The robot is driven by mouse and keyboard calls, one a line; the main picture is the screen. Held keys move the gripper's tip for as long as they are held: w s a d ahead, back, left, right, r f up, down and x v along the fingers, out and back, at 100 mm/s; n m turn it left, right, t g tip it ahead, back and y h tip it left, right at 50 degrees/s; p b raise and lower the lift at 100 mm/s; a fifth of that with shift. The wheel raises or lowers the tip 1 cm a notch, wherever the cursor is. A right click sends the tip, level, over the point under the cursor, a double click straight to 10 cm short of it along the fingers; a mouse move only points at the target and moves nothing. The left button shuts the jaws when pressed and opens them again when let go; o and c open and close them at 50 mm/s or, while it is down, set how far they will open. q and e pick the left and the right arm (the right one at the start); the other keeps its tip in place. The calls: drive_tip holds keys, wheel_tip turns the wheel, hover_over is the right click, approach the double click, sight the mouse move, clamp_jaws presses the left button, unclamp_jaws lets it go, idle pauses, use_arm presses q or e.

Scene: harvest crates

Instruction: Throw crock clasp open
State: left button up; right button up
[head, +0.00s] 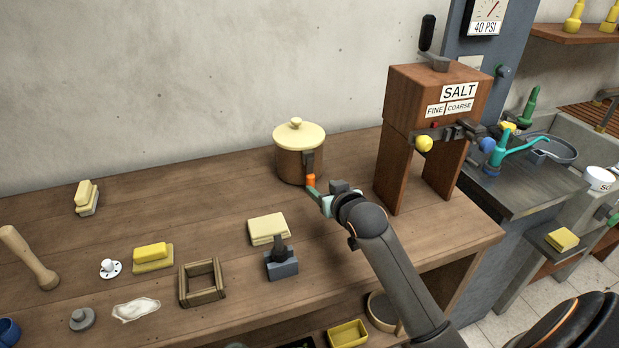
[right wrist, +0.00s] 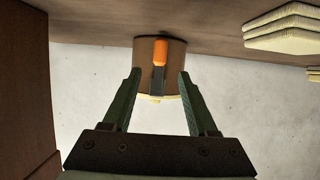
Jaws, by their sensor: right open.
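The crock (head: 290,163) is brown with a cream lid (head: 299,135) and stands upright at the back of the wooden bench. Its clasp (head: 308,162) is a dark bar on the crock's front with an orange end (head: 311,181) hanging downward. My right gripper (head: 321,199) is just in front of the crock, at the orange end's height. In the right wrist view, which is upside down, my open fingers (right wrist: 159,78) stand on either side of the clasp (right wrist: 158,80), with gaps visible. Whether anything touches is not clear. My left gripper is out of view.
A wooden salt dispenser (head: 432,95) stands right of the crock.

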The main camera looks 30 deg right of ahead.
sight(312, 180)
drive_tip(key=b+x, duration=0.1)
drive_tip(key=x, duration=0.9)
clamp_jaws()
idle(0.4)
idle(1.0)
